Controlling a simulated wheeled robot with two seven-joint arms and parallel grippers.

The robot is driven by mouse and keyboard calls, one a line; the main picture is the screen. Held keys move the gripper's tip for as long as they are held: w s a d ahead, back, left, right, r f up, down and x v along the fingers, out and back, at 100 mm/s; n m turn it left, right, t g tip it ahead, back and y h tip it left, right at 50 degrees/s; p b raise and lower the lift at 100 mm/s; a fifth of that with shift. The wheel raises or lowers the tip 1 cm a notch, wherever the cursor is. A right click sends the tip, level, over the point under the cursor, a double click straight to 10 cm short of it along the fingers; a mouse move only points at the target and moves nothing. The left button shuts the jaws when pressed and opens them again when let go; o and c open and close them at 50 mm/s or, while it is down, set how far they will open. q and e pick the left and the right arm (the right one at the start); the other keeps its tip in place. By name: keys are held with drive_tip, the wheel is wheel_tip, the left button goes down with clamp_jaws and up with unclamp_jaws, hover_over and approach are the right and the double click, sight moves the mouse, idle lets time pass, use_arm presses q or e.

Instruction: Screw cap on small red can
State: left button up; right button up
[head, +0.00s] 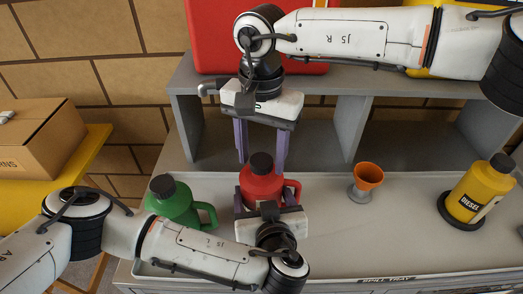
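The small red can (262,186) stands upright on the grey bench, its handle to the right. A black cap (261,162) sits on its top; whether it is tight cannot be told. My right gripper (262,165) points down from above with its two purple fingers apart, one on each side of the cap, with gaps between them and it. My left gripper (265,197) reaches in from the front, low on the can, with a finger against each side of the can body. The left palm and wrist hide the can's lower front.
A green can (175,203) with a black cap stands left, close to my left arm. An orange funnel-like cup (367,180) and a yellow diesel can (480,192) stand right. A grey shelf (335,128) rises behind. A cardboard box (38,138) sits far left.

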drive_tip(key=c, duration=1)
drive_tip(key=m, duration=1.5)
drive_tip(key=shift+m, duration=0.3)
drive_tip(key=m, duration=1.5)
drive_tip(key=o, duration=1.2)
